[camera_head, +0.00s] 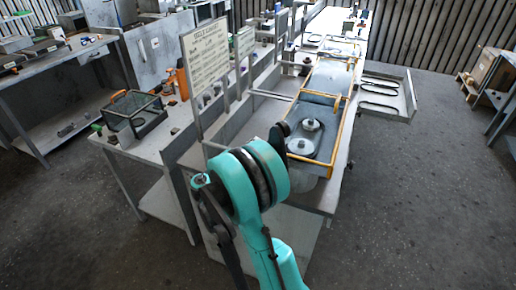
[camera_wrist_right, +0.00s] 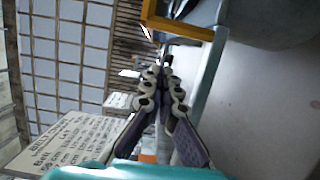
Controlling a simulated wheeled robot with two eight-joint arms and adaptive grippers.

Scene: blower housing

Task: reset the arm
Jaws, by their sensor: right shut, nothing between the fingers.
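My right gripper (camera_wrist_right: 162,72) shows in the wrist view with its two fingers converging to closed tips and nothing between them. My teal right arm (camera_head: 262,190) rises from the bottom middle of the head view, bent in front of the near end of the workbench. The gripper at its end is hidden or cannot be made out there. My left gripper is not in view.
A yellow-framed tray (camera_head: 318,133) with two round metal parts lies on the bench beyond my arm. A sign board (camera_head: 206,62) stands at left of it, near a wire-framed box (camera_head: 134,112). An open tray (camera_head: 388,92) juts out at right.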

